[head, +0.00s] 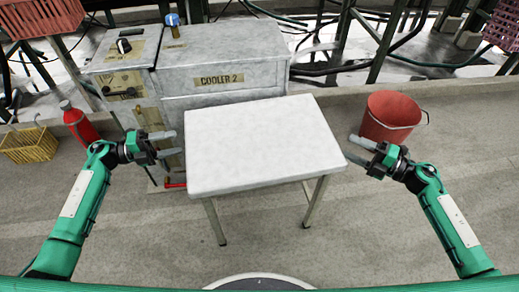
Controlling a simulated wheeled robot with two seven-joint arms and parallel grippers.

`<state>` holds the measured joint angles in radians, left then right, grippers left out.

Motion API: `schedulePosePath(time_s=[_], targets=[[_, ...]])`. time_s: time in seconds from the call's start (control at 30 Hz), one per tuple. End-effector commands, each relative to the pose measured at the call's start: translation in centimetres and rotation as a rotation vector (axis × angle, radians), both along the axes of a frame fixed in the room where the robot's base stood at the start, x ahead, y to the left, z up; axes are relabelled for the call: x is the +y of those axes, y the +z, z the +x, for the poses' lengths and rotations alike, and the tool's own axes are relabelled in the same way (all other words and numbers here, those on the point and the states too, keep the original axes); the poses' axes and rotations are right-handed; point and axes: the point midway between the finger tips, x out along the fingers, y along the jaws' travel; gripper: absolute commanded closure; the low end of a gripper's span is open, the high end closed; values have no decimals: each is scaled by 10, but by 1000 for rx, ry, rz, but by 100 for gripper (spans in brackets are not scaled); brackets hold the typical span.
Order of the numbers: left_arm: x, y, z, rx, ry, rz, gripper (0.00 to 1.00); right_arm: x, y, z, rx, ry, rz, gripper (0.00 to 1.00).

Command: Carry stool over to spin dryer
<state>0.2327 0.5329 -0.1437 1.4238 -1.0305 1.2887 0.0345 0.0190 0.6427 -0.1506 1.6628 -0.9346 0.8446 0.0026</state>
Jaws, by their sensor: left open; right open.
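A stool (260,142) with a pale rectangular top and thin metal legs stands upright on the floor in the middle of the head view, in front of me. My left gripper (170,144) is open beside the stool's left edge. My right gripper (358,151) is open close to the stool's right edge. Neither gripper holds anything; I cannot tell whether the fingertips touch the top. No machine labelled as a spin dryer can be made out; the grey machine behind the stool is marked COOLER 2 (221,80).
A red bucket (390,117) stands right of the stool. A red bottle (79,124) and a yellow basket (30,145) are at the left. Red crates (42,17) sit at the upper corners, with pipes and frames along the back. The floor at the front is clear.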

Motion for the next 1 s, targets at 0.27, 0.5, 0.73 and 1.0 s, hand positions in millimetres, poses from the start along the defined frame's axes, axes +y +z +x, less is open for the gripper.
schedulePosePath(time_s=[0.27, 0.5, 0.73, 1.0], targets=[[-50, 1, 12, -1, -1, -3, 43, 44, 1, 27, -2, 1, 2, 43], [-71, 0, 17, 0, 1, 0, 43, 62, 0, 38, 0, -1, 0, 43], [-74, 0, 18, 1, 1, 1, 43, 64, 0, 40, 1, -1, -1, 43], [-73, 0, 18, 1, 1, 1, 72, 64, 0, 39, 1, 0, -1, 72]])
